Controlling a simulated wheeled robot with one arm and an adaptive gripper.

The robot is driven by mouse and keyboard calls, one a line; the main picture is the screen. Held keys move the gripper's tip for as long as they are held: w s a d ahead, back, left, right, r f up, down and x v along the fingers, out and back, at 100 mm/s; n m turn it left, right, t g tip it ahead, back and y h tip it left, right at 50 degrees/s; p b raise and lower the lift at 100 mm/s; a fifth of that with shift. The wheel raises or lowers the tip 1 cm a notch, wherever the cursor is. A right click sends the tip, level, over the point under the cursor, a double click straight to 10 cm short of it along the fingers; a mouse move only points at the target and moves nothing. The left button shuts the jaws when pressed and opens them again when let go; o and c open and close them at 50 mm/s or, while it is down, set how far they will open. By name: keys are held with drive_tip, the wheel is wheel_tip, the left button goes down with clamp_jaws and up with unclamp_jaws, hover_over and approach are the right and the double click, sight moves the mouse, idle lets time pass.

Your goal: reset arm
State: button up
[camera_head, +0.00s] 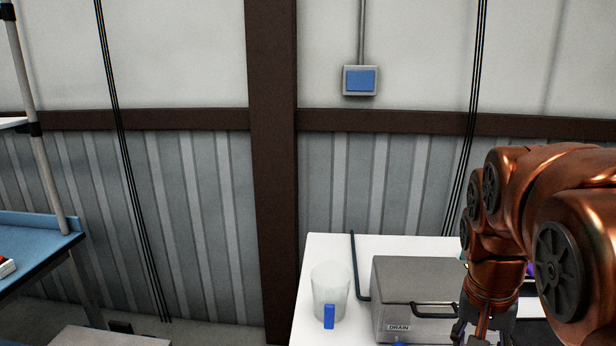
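My copper-coloured arm reaches in from the right edge and bends down over a white table (322,252). My gripper (470,338) hangs at its lower end, at the bottom edge of the picture. It shows in front of the right part of a grey box (415,275) labelled "DRAIN". The fingertips are cut off, so I cannot tell whether it is open or shut, or whether it holds anything.
A translucent cup (330,290) with a blue part (329,316) stands left of the box. A dark bent rod (355,265) lies between them. A blue bench (35,235) is at the left. My arm hides the table's right side.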

drive_tip(key=s+a+f+n+g, duration=0.1)
drive_tip(key=s+a+f+n, duration=0.2)
drive_tip(key=s, duration=0.5)
drive_tip(key=s+a+f+n+y+p, duration=0.1)
drive_tip(key=s+a+f+n, duration=0.2)
drive_tip(key=s, duration=0.5)
drive_tip(key=shift+s+a+f+n+g+p, duration=0.15)
drive_tip(key=shift+a+f+n+g+p, duration=0.2)
drive_tip(key=shift+a+f, duration=0.55)
